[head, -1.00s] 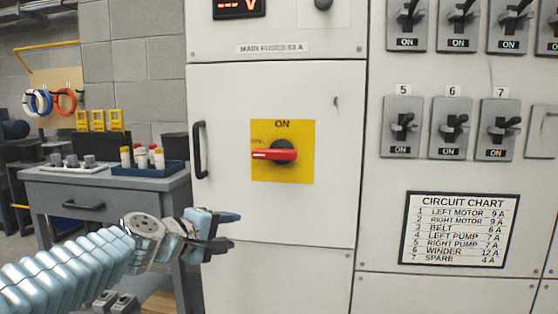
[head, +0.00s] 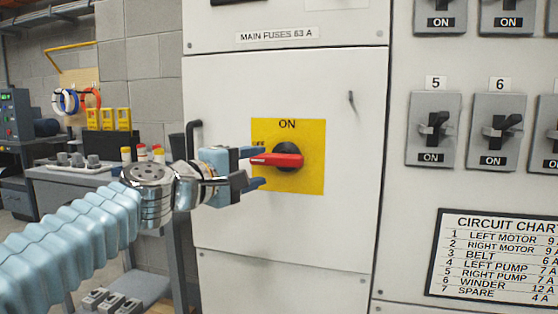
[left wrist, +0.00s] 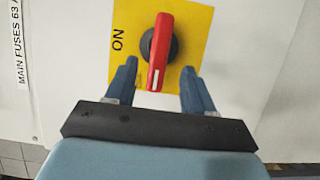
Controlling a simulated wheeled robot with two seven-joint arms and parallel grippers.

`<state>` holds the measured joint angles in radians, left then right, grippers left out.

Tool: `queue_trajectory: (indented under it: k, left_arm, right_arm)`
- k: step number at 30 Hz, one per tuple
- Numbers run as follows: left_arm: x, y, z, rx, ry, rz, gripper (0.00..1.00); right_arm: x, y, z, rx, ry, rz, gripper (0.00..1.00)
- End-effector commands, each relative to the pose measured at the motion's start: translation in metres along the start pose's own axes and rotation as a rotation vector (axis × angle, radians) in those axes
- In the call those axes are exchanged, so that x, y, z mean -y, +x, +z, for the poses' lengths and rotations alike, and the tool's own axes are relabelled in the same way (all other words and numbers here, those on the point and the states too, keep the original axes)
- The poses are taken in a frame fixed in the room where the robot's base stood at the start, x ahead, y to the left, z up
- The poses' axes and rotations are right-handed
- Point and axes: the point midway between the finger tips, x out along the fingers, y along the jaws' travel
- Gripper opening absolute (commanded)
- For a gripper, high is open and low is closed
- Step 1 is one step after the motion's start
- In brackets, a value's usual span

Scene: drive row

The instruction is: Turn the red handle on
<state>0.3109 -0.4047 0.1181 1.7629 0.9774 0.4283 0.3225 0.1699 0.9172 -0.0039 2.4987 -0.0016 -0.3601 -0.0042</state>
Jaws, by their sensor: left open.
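The red handle (head: 277,160) sits on a black round hub over a yellow plate (head: 302,182) marked ON at the top, on a white cabinet door. In the head view the handle lies level and points left, toward the partly covered OFF label. My left gripper (head: 258,168) is open, with one finger above and one below the handle's tip. In the left wrist view the red handle (left wrist: 160,52) reaches between the two blue fingers of the left gripper (left wrist: 159,85), with a gap on each side. My right gripper is not in view.
The door's black pull (head: 194,138) is partly behind my left gripper. Grey breaker switches (head: 433,130) and a circuit chart (head: 500,255) are on the panel at right. A grey workbench (head: 75,190) with small items stands at left.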

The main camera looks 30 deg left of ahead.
Motion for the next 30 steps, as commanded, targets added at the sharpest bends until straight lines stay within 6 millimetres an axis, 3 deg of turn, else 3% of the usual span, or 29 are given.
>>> queue_trajectory:
  k: [3,9,14,22,23,30]
  left_arm:
    - [0.000,0.029,0.000,0.002,-0.002,-0.003,0.53]
    - [-0.001,0.062,0.000,0.000,0.000,-0.001,0.53]
    - [0.000,0.074,0.000,0.000,0.000,-0.001,0.53]
    - [0.000,0.075,0.000,0.000,0.001,0.000,0.53]
    - [0.000,0.075,0.000,0.000,0.001,0.000,0.52]
    - [0.000,0.075,0.000,0.000,0.001,0.000,0.15]
  right_arm:
    - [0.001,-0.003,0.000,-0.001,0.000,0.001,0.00]
    - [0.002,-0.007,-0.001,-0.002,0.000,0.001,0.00]
    - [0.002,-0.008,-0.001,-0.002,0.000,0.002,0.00]
    - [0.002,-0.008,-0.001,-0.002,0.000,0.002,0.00]
    - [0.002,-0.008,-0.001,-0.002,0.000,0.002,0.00]
    - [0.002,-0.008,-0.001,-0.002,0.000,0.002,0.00]
